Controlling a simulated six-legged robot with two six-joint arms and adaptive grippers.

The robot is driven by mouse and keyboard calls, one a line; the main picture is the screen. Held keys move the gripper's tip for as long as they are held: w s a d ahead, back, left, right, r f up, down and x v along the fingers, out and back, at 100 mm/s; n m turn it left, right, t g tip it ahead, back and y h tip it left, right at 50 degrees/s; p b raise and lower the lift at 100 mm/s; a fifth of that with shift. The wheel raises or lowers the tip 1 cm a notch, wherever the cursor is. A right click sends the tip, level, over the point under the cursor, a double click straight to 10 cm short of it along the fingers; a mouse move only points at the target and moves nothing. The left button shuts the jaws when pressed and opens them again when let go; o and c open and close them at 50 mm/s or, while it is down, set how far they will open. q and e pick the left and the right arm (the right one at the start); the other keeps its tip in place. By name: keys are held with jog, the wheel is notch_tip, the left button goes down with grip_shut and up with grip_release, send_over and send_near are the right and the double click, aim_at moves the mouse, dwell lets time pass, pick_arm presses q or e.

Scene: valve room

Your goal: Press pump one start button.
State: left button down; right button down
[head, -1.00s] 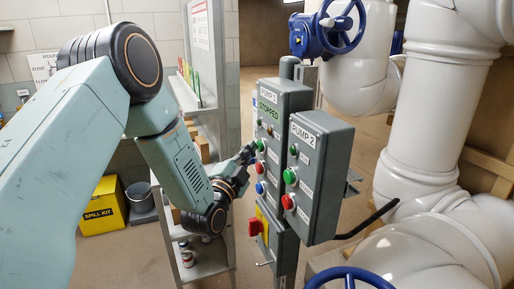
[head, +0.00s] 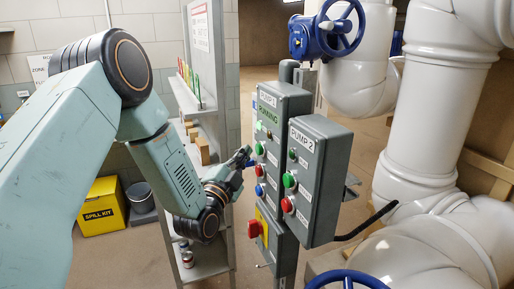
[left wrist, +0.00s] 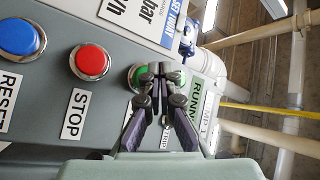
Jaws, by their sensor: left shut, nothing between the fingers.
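In the left wrist view the green button (left wrist: 139,76) is partly hidden behind my fingers; the red STOP button (left wrist: 91,61) and blue RESET button (left wrist: 17,37) are clear. My left gripper (head: 246,154) is shut and empty, its tips just left of the green button in the head view. I cannot tell whether they touch it. My right gripper is out of view.
The pump 2 box (head: 321,150) stands close on the right with its own green and red buttons. A red emergency knob (head: 254,228) is below. A blue valve wheel (head: 340,27) and white pipes (head: 420,130) are behind and right. A shelf (head: 205,262) stands left.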

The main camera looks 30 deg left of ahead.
pick_arm(q)
jog(key=shift+s+a, duration=0.1)
jog(key=s+a+p, duration=0.3)
jog(key=shift+s+p, duration=0.35)
jog(key=shift+p, duration=0.05)
dwell(0.4)
jog(key=shift+a, duration=0.1)
dwell(0.4)
